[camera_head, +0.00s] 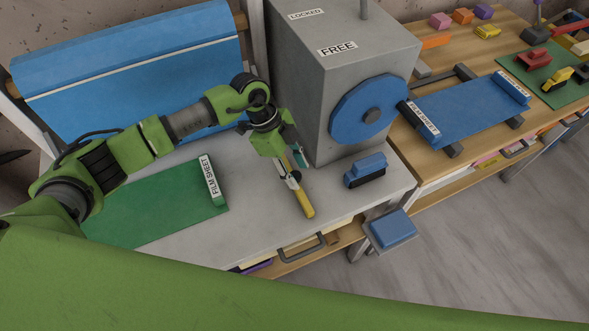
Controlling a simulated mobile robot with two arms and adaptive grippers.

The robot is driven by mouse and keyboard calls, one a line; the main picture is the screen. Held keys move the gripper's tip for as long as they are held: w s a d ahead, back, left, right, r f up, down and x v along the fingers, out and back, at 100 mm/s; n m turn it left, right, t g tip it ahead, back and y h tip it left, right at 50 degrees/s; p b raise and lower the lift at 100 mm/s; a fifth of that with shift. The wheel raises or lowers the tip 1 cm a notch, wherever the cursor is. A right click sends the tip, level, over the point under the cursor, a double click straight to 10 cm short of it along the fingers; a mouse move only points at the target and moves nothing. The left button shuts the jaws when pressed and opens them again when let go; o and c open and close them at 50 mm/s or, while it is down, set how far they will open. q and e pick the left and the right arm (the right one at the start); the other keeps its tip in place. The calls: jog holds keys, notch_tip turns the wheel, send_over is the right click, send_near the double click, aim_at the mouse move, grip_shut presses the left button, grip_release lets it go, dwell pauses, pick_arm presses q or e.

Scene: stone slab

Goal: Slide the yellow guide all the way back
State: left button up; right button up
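The yellow guide (304,203) is a narrow bar on the grey stone slab (262,212), with its near end toward the slab's front edge. My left gripper (292,177) comes down over its far part, in front of the grey machine. The gripper hides that far part. The fingers are small and partly covered, so I cannot tell whether they close on the guide or only lie against it. My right gripper is not in view.
A grey machine (300,55) labelled FREE, with a blue round wheel (345,120), stands behind. A blue-topped block (366,166) sits to the right of the guide. A green film sheet (150,215) lies left. A wooden bench (428,165) stands at right.

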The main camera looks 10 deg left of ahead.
pick_arm(q)
jog(key=shift+a+r, duration=0.1)
jog(key=shift+a, duration=0.05)
jog(key=v, duration=1.1)
jog(key=shift+r, duration=0.4)
